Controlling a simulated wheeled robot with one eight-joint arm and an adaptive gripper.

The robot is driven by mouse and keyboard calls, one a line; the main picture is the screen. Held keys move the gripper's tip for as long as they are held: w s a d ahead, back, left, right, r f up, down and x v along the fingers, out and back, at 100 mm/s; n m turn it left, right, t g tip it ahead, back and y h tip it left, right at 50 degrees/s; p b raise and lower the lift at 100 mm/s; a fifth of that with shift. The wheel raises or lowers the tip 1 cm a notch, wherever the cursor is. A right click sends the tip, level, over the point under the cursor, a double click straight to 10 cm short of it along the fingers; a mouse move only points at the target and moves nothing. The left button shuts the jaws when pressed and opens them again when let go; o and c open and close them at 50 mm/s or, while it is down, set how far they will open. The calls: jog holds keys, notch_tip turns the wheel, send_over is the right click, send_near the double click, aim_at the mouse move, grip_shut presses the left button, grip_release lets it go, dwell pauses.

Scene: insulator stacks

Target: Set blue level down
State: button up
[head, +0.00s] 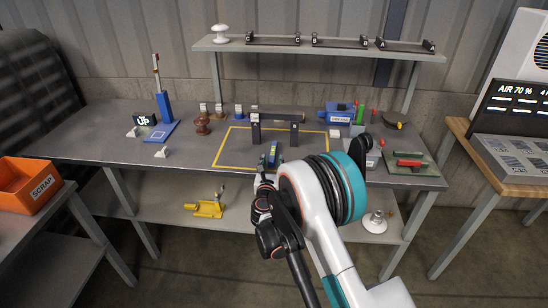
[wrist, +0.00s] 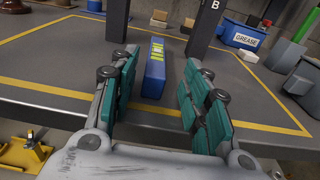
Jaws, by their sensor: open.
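The blue level (head: 272,156) is a short blue bar with a yellow-green marked top. In the wrist view the level (wrist: 153,75) appears to rest on the grey bench inside the yellow outline, lengthwise away from me. My gripper (head: 264,180) is at the bench's front edge, just in front of the level. In the wrist view my gripper (wrist: 158,62) has its two teal-padded fingers spread, one on each side of the level, with visible gaps. Neither finger appears to touch it.
Behind the level, a dark bar (head: 278,113) spans two dark posts. A blue grease box (head: 338,112) stands behind to the right, and a blue-based stand (head: 163,108) to the left. A shelf (head: 310,45) hangs above. The outlined area left of the level is clear.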

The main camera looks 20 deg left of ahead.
aim_at(272, 155)
jog(key=b+x, duration=0.1)
jog(key=x, duration=0.1)
jog(key=b+x, duration=0.1)
jog(key=x, duration=0.2)
jog(key=shift+w+a, duration=0.1)
jog(key=shift+a, duration=0.2)
jog(key=shift+w+a+b, duration=0.15)
jog(key=shift+w+b, duration=0.2)
jog(key=shift+w, duration=0.2)
grip_shut()
